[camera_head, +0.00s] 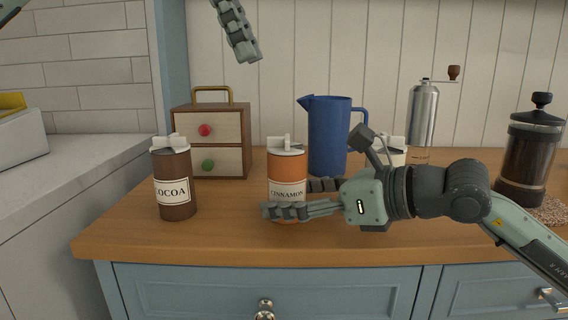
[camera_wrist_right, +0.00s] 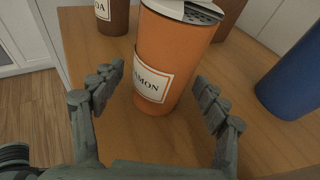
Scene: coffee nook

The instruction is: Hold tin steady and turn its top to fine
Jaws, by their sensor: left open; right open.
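The orange cinnamon tin (camera_head: 286,168) stands upright on the wooden counter, with a white label and a pale top (camera_head: 285,143) with a raised knob. A brown cocoa tin (camera_head: 174,180) with a similar top stands to its left. My right gripper (camera_head: 288,198) is open low at the cinnamon tin; one finger passes in front of it. In the right wrist view the cinnamon tin (camera_wrist_right: 173,70) is ahead, between and beyond the open fingers (camera_wrist_right: 158,92), and holes show in its top. My left gripper (camera_head: 248,52) hangs high above the counter, only partly in view.
A third pale-topped tin (camera_head: 391,153) is mostly hidden behind my right arm. A blue pitcher (camera_head: 329,135), a small drawer box (camera_head: 211,140), a grinder (camera_head: 422,115) and a French press (camera_head: 530,150) stand behind or right. The counter between the two front tins is clear.

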